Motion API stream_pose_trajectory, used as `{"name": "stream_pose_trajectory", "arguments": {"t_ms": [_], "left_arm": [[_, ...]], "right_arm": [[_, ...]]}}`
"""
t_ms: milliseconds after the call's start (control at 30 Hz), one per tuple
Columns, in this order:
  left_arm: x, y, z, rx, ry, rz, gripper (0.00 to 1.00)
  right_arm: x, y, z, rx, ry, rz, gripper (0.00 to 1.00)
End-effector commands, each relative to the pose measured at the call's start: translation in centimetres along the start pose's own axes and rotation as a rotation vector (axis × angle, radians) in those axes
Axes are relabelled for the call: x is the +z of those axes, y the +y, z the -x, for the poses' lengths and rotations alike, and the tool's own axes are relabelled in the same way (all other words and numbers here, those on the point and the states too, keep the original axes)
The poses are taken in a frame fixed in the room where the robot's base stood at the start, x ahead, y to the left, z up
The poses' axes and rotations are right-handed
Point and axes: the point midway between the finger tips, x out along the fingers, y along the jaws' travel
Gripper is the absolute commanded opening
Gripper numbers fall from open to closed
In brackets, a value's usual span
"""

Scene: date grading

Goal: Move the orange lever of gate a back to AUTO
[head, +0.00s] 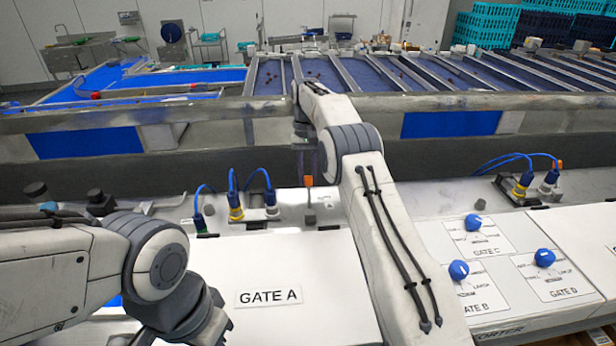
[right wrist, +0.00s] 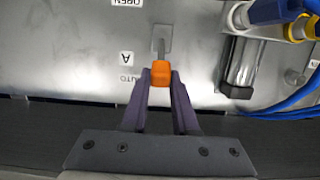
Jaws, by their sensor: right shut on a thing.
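The orange lever (head: 308,181) of gate A stands on a grey stem at the back of the white panel, near the GATE A label (head: 268,297). My right gripper (head: 307,168) reaches down to it from above. In the right wrist view, the orange lever's knob (right wrist: 161,76) is between the fingertips of my right gripper (right wrist: 161,82), which is shut on it. The knob shows level with the AUTO label (right wrist: 125,79); the OPEN label (right wrist: 127,3) is at the top edge. My left arm is at the lower left; its fingers are out of view.
Blue cables with yellow and grey plugs (head: 236,207) stand left of the lever; they also show at the upper right of the wrist view. Blue knobs (head: 459,270) for other gates are on the right panel. A metal rail and blue sorting lanes (head: 385,80) lie behind.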

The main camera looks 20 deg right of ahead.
Motion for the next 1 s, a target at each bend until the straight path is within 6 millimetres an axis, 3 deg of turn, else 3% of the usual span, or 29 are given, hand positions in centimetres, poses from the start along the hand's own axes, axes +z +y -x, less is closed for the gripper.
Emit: {"name": "stream_pose_trajectory", "arguments": {"t_ms": [367,400,467,833,1000], "left_arm": [[0.0,0.0,0.0,0.000,0.000,0.000,0.00],[0.0,0.0,0.0,0.000,0.000,0.000,0.00],[0.0,0.0,0.0,0.000,0.000,0.000,0.00],[0.0,0.0,0.0,0.000,0.000,0.000,0.00],[0.0,0.0,0.0,0.000,0.000,0.000,0.00]], "right_arm": [[-0.1,-0.1,0.1,-0.002,0.002,0.001,0.00],[-0.1,-0.1,0.1,-0.002,0.002,0.001,0.35],[-0.1,-0.1,0.0,-0.001,0.002,0.001,0.57],[0.0,0.0,0.2,0.000,0.000,0.000,0.57],[0.3,-0.1,2.0,-0.001,0.004,0.001,0.57]]}}
